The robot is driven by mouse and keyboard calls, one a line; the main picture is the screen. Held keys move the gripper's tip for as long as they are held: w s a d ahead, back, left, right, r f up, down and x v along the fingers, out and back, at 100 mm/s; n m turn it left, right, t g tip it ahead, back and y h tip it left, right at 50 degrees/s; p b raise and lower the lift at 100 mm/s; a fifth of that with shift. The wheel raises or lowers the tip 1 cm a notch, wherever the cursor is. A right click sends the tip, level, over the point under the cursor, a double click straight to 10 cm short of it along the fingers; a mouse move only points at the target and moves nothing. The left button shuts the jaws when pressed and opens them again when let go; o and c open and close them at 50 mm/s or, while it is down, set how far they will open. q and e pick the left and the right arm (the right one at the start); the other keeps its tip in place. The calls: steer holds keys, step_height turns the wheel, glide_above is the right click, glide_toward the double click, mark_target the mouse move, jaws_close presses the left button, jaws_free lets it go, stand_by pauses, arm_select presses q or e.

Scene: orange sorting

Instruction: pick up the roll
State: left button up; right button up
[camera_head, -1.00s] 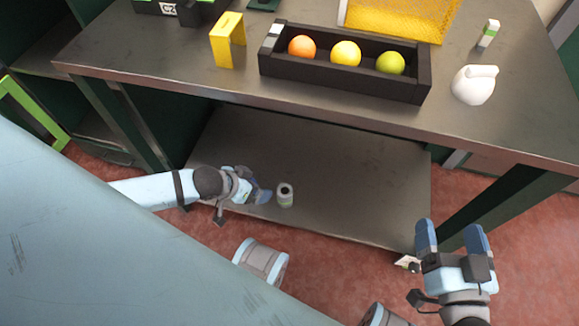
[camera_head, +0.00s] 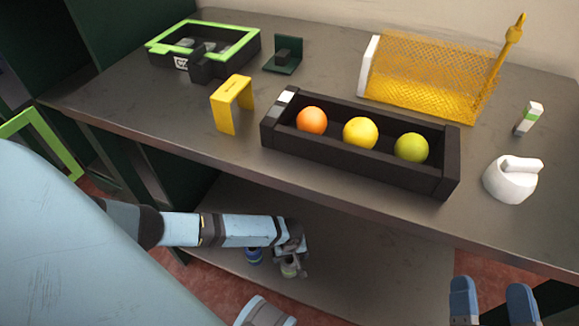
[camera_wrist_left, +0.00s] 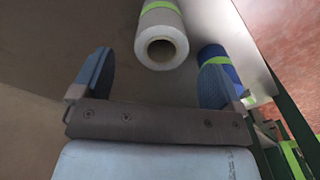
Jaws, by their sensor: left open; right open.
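A white roll (camera_head: 290,268) with a green band is on the lower shelf, partly hidden by my left gripper. In the left wrist view the white roll (camera_wrist_left: 161,46) shows its open end just ahead of and between my left gripper's fingers (camera_wrist_left: 157,66), which are open and empty. A blue roll (camera_wrist_left: 220,68) with a green band is close by, partly behind the right-hand finger; it also shows in the head view (camera_head: 254,256). My right gripper (camera_head: 492,286) is open and empty at the bottom right, cut off by the frame edge.
Above the lower shelf (camera_head: 370,275) is the tabletop (camera_head: 160,115), whose front edge overhangs my left arm.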

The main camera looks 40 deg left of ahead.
mark_target(289, 260)
arm_select(q)
steer(key=f+b, duration=0.1)
steer(key=f, duration=0.1)
steer(key=f+b, duration=0.1)
steer(key=f, duration=0.1)
steer(key=f+b, duration=0.2)
steer(key=shift+w+a+f, duration=0.15)
steer(key=shift+a+f, duration=0.05)
steer(key=shift+a, duration=0.05)
arm_select(e)
step_height(289, 260, down, 6)
steer(key=g, duration=0.2)
steer(key=shift+w+a+n+g, duration=0.15)
steer(key=shift+a+n+g, duration=0.15)
arm_select(q)
steer(key=shift+r, duration=0.1)
steer(key=c, duration=1)
arm_select(e)
steer(key=shift+f, duration=0.1)
